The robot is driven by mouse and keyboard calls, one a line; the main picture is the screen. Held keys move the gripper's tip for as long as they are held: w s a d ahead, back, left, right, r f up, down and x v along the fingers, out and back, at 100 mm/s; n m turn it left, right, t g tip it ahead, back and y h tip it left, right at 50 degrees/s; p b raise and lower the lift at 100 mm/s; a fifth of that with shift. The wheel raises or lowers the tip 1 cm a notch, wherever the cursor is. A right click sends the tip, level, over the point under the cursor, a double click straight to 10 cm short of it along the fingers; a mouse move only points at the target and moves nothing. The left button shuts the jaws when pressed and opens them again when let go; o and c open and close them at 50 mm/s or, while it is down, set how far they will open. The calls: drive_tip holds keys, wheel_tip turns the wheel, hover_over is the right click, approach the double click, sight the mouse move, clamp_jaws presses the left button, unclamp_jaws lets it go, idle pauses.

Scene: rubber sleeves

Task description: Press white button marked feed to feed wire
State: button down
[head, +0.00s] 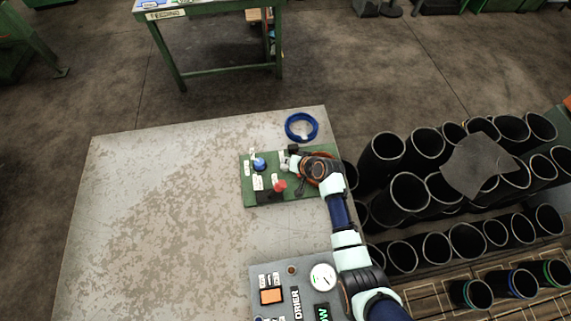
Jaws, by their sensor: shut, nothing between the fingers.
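A green panel (312,190) lies near the table's right edge. The lettering is too small to read, so I cannot tell which part is the white feed button. My gripper (285,162) is shut and empty over the upper part of the green panel, just right of the blue knob. I cannot tell whether it touches anything. My gripper and wrist hide the panel's upper right part and some of an orange-brown coil there.
A blue ring (301,126) lies behind the green panel. A grey control box (285,312) with a white gauge (322,277) and an orange button (271,296) stands at the front. Black sleeves (407,193) crowd the right. The table's left side (160,220) is clear.

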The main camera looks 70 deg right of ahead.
sight(287, 166)
drive_tip(key=shift+r+p, duration=2.35)
drive_tip(key=shift+r, duration=0.25)
drive_tip(key=shift+f, duration=0.1)
